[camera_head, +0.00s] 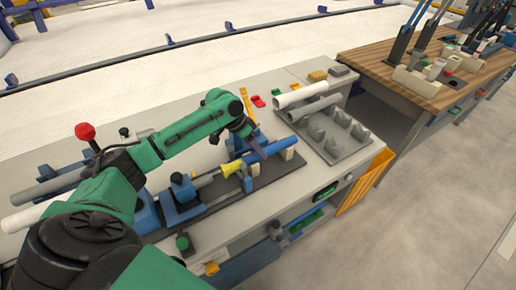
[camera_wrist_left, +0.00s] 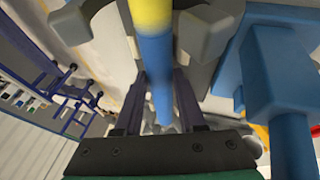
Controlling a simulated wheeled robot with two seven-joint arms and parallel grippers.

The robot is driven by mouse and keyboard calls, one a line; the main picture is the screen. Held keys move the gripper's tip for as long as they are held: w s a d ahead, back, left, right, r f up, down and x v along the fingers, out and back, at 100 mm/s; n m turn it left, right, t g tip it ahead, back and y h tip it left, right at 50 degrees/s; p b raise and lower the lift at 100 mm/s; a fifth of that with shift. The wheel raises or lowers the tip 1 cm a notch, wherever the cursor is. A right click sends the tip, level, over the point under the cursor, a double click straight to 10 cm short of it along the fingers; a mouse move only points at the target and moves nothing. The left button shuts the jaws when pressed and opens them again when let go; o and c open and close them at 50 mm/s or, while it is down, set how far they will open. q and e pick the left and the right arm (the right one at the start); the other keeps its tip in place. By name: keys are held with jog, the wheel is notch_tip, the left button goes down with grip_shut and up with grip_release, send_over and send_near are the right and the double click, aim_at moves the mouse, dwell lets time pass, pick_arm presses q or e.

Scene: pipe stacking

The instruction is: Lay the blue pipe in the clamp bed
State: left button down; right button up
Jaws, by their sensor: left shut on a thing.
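The blue pipe (camera_head: 278,147) lies across the right part of the clamp bed (camera_head: 228,201) in the head view, with a yellow end (camera_head: 231,170) on its left. My left gripper (camera_head: 257,151) is shut around the pipe's middle from above. In the left wrist view the blue pipe (camera_wrist_left: 155,55) runs between my two dark fingers (camera_wrist_left: 158,98), with grey blocks (camera_wrist_left: 205,33) on both sides of its yellow part. Blue clamp parts (camera_head: 181,189) stand left of the yellow end. I cannot tell whether the pipe touches the bed's supports. My right gripper is not in view.
A grey notched rack (camera_head: 338,137) stands right of the bed, with a white pipe (camera_head: 300,95) and a grey pipe (camera_head: 314,108) at its back. A red knob (camera_head: 85,131) rises at the left. A wooden table (camera_head: 420,85) stands beyond a gap.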

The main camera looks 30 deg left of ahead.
pick_arm(q)
jog(key=shift+w, duration=0.1)
jog(key=c, duration=0.6)
grip_release()
jog(key=shift+o, duration=0.9)
notch_tip(320, 180, up, 20)
jog(key=b, duration=0.1)
